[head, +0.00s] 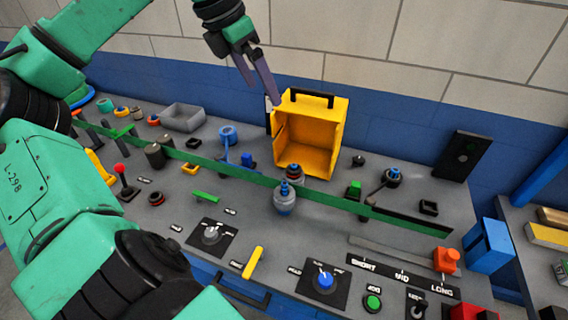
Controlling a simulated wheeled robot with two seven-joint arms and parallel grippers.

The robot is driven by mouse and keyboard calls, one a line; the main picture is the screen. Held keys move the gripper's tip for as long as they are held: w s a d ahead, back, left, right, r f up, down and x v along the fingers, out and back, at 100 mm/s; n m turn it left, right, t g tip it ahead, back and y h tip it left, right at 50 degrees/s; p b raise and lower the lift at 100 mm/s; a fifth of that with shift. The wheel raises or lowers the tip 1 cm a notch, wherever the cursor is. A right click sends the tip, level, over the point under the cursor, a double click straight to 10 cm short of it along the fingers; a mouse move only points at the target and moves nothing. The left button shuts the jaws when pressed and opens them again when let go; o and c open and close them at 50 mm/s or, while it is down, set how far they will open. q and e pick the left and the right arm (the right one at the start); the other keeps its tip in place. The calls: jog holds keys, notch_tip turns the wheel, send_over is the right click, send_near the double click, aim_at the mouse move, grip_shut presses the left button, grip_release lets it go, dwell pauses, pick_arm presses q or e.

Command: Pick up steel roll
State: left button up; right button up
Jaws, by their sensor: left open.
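My left gripper (263,92) hangs in the air at the top middle, its two purple fingers apart and pointing down, with nothing between them. It appears just left of the yellow open-fronted box. No part is clearly marked as the steel roll. Two dark grey upright cylinders (156,156) stand side by side on the left half of the bench beside a long green strip (240,173); I cannot tell whether either is the roll. My right gripper is not in view.
The yellow box (318,108) with a black handle stands at the back middle. The grey bench (330,235) carries knobs, buttons and posts. A grey tray (182,118) sits at back left. A dark panel (463,156) stands at back right. My green arm covers the lower left.

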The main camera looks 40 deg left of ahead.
pick_arm(q)
notch_tip(320, 180, down, 4)
jog(key=w+a+b, duration=0.1)
jog(key=b, duration=2.1)
send_over(282, 189)
jog(key=s+a, duration=0.1)
jog(key=s, duration=0.4)
notch_tip(282, 189, down, 19)
jog(key=x, duration=0.4)
jog(key=p+x, duration=0.1)
jog(key=x, duration=0.9)
jog(key=shift+w+a+r, duration=0.1)
jog(key=shift+w+a, duration=0.05)
jog(key=shift+w, duration=0.3)
jog(key=shift+r, duration=0.1)
jog(key=c, duration=1.5)
jog(key=shift+c, duration=0.2)
jog(key=shift+r, duration=0.1)
notch_tip(282, 189, up, 20)
jog(key=p, duration=0.3)
